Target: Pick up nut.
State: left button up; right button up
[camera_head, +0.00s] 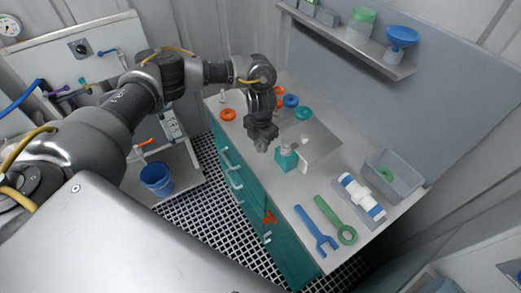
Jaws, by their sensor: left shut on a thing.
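My left gripper (262,145) points down over the front part of the white worktop (262,182), to the left of a teal block-shaped item (287,160). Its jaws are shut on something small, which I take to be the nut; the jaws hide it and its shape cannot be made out. My right gripper is not in view.
An orange ring (228,114), a blue ring (291,101) and a teal ring (303,113) lie near the arm. A blue wrench (317,230), a green wrench (338,222), a white-and-blue cylinder (362,197) and a grey bin (405,182) occupy the right end.

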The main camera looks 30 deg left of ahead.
pick_arm(q)
jog(key=s+a+r+b, duration=0.1)
jog(key=s+a+r, duration=0.2)
jog(key=s+r, duration=0.7)
jog(key=s, duration=0.3)
jog(key=shift+s+a, duration=0.25)
jog(key=shift+a, duration=0.1)
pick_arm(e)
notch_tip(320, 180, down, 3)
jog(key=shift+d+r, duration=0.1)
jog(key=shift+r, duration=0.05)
pick_arm(q)
jog(key=shift+r, duration=0.1)
